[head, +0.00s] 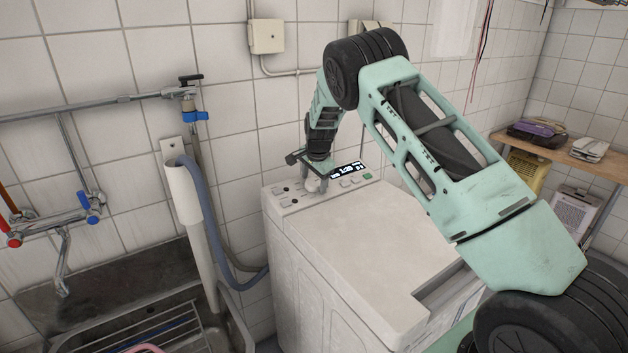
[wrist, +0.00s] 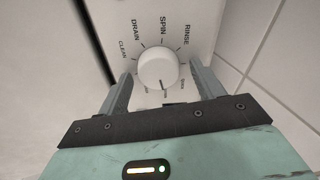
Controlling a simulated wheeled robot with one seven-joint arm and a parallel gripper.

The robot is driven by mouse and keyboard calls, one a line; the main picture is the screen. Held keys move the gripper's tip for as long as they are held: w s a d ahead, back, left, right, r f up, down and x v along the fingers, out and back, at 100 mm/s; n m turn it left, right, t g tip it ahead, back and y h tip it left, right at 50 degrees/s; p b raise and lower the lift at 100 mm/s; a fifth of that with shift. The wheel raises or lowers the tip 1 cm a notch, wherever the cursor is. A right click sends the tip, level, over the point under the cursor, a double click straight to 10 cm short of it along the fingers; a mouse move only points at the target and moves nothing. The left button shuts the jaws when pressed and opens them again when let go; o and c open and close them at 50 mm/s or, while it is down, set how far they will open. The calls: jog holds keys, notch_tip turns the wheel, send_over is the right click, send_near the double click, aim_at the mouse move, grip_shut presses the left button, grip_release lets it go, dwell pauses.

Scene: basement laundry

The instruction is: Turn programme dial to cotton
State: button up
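The programme dial (wrist: 157,70) is a round white knob on the washer's white panel, with words around it. CLEAN, DRAIN, SPIN and RINSE can be read in the wrist view; the words on the near side are too small or hidden to read. A dark mark shows at the dial's near edge, but I cannot tell for sure which word it points to. My gripper (wrist: 160,82) has one finger on each side of the dial, with visible gaps. In the head view, my gripper (head: 315,179) is down at the panel and partly hides the dial.
The washing machine (head: 350,220) has a lit display (head: 346,170) and several buttons right of the dial. A tiled wall stands close behind it. A sink (head: 165,325) with taps and a blue-grey hose (head: 208,215) is at left. A wooden shelf (head: 575,153) is at right.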

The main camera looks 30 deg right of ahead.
jog(key=b+v, duration=0.2)
jog(key=v, duration=1.5)
jog(key=shift+r, duration=0.2)
